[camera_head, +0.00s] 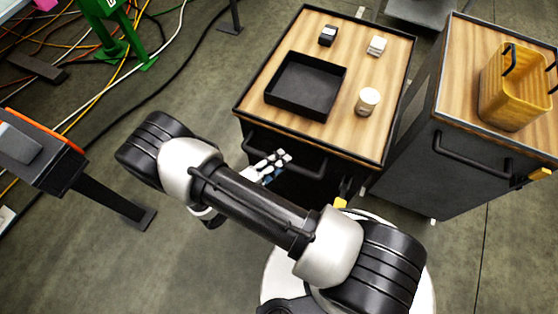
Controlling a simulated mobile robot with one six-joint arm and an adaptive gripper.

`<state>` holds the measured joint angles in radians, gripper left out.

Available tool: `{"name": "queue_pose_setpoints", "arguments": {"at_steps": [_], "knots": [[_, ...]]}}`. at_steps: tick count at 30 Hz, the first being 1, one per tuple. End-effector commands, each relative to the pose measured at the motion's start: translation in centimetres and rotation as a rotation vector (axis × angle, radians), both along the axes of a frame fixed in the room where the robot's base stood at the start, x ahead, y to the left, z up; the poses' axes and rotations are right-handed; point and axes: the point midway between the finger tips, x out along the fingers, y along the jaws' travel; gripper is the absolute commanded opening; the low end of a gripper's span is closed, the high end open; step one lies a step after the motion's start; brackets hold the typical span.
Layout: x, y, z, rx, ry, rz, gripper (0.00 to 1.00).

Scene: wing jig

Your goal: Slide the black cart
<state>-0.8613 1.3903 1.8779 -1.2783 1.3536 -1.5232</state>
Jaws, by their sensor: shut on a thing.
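The black cart (335,137) has a wooden top and stands upright in the upper middle of the head view. A black bar handle (256,148) runs across its near side. My gripper (281,160) is at that handle, its pale fingers shut on the bar near its middle. My own arm hides part of the gripper and the lower front of the cart. On the cart's top are a black open tray (305,87), a cream round container (368,101), a small black box (327,35) and a small white box (377,45).
A second dark cart (458,100) with a wooden top and yellow basket (515,85) stands close on the right. Cables and a green stand (112,30) lie to the upper left.

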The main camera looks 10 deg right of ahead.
Motion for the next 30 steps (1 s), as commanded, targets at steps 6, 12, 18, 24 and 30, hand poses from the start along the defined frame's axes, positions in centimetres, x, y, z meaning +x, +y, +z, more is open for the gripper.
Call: {"name": "queue_pose_setpoints", "arguments": {"at_steps": [6,12,18,24,30], "knots": [[-0.3,0.1,-0.2,0.004,0.004,-0.004,0.23],[-0.2,0.0,-0.1,0.003,0.002,-0.003,0.36],[-0.1,0.0,-0.1,0.002,0.002,-0.002,0.40],[-0.2,0.3,0.0,0.002,0.002,-0.001,0.40],[-1.5,2.6,0.5,0.004,0.000,0.004,0.40]]}}
